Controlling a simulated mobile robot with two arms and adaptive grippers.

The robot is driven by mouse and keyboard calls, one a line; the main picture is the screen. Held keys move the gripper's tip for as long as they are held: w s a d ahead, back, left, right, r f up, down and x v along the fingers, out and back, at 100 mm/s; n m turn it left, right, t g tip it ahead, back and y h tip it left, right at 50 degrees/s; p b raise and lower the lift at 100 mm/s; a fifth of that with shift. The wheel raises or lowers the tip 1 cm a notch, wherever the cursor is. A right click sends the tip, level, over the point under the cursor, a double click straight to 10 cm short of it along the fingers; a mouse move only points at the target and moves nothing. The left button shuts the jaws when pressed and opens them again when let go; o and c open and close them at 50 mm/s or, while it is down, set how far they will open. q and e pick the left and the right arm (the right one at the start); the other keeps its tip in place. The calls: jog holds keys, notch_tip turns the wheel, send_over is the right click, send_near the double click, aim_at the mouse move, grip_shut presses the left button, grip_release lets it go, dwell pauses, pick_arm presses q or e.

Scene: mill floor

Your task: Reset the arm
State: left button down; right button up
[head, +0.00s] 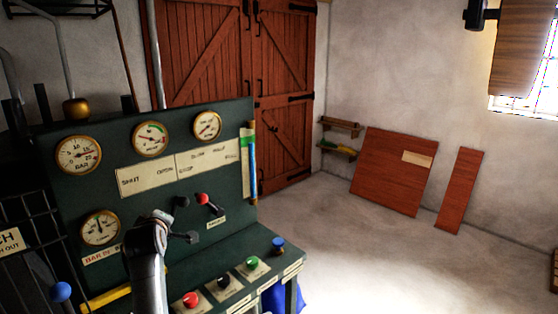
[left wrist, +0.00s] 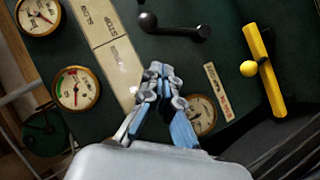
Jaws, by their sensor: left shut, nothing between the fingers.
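My left arm (head: 150,262) rises at the lower left of the head view, in front of a dark green control panel (head: 80,190). I cannot make out its fingers clearly there. In the left wrist view my left gripper (left wrist: 158,72) is shut and empty, its blue-grey fingertips together. It points at the panel, below a black lever (left wrist: 175,27) and beside a small gauge (left wrist: 202,113). Whether the tips touch the panel I cannot tell. My right gripper is in neither view.
The panel bears gauges (head: 152,139), a red-knobbed lever (head: 202,199) and a ledge with a red button (head: 190,299), a green button (head: 252,262) and a blue button (head: 278,244). A yellow handle (left wrist: 265,70) is nearby. Open floor (head: 350,250) lies right, before red boards (head: 392,172).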

pick_arm(q)
jog(key=s+d+f+m+g+h, duration=0.1)
jog(key=s+d+f+m+g, duration=0.2)
jog(key=s+f, duration=0.65)
jog(key=s+d+f+m+g+h, duration=0.1)
jog(key=s+d+f+m, duration=0.1)
jog(key=s+f+m, duration=0.5)
jog(key=s+d+f+m+g+h, duration=0.1)
jog(key=s+d+f+m+g, duration=0.2)
jog(key=s, duration=0.7)
jog(key=s+d+f+m+g+h, duration=0.1)
jog(key=s+d+f+m, duration=0.2)
jog(key=s, duration=0.7)
jog(key=s+d+f+m+g+h, duration=0.1)
jog(key=s+d+f+g, duration=0.3)
jog(key=s, duration=0.6)
notch_tip(320, 180, down, 24)
jog(key=t+b, duration=0.1)
jog(key=s+a+f+g+b, duration=0.1)
jog(key=s+a+f, duration=0.1)
jog(key=s+f, duration=1.6)
jog(key=shift+f+y, duration=0.3)
jog(key=shift+f, duration=0.1)
